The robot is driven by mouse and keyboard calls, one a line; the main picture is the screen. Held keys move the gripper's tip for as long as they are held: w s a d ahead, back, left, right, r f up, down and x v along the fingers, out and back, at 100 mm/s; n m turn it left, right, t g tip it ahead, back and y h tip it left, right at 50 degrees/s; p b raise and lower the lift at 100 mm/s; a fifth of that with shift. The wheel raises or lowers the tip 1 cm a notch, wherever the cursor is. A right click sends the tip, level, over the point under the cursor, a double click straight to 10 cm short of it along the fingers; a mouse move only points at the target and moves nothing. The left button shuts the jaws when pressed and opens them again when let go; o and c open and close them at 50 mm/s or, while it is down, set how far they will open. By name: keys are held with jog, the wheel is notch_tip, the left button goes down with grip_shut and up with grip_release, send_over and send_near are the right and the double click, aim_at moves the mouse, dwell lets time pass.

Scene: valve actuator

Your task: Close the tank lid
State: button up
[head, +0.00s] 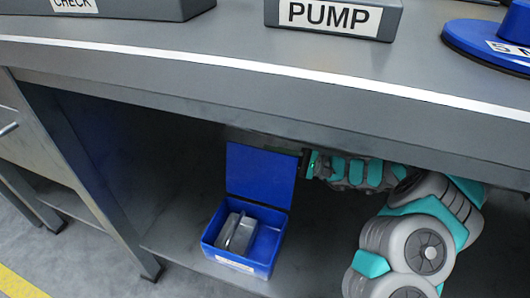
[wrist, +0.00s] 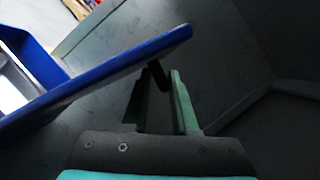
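A blue box (head: 238,266) sits on the shelf under the bench in the head view. Its blue lid (head: 260,176) stands raised, nearly upright, at the back of the box. A grey block-like object (head: 237,233) lies inside. My gripper (head: 306,164) is at the right edge of the lid. In the wrist view the lid (wrist: 110,80) crosses from lower left to upper middle, and overlaps the tip of one finger. The two fingers of my gripper (wrist: 160,82) are apart, with a small dark piece between their tips. Whether they touch the lid is unclear.
The bench top (head: 230,110) overhangs the box and my arm closely. A bench leg (head: 100,180) stands at the left. A PUMP block (head: 333,18), a CHECK block (head: 110,8) and a round blue part (head: 490,42) are on top. Shelf left of the box is clear.

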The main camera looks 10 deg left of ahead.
jog(key=shift+x, duration=1.2)
jog(key=c, duration=0.4)
grip_shut()
jog(key=shift+s+f, duration=0.1)
jog(key=shift+f, duration=0.1)
